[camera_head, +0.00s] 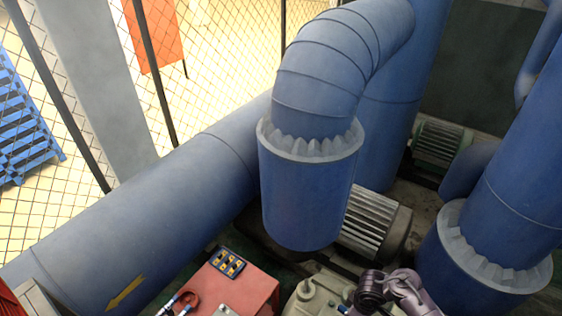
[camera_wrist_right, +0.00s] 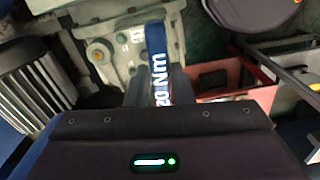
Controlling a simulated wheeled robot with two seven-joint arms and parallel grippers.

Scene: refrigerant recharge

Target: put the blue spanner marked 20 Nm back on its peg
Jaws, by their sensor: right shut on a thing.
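The blue spanner (camera_wrist_right: 156,45) shows in the right wrist view, with white "20 Nm" lettering running along it. My right gripper (camera_wrist_right: 155,88) is shut on it, with one dark finger on each side. The spanner extends up and away from the gripper, over the grey machine housing. Its near end is hidden behind the gripper body. I cannot pick out the peg in either view. My left gripper is not in view.
A red box (camera_head: 235,289) with a dark panel of yellow parts (camera_head: 228,263) stands at the bottom. Beside it are a grey machine housing (camera_head: 318,296) and a finned motor (camera_head: 372,225). Large blue pipes (camera_head: 310,195) fill the middle and right. A mesh fence stands behind.

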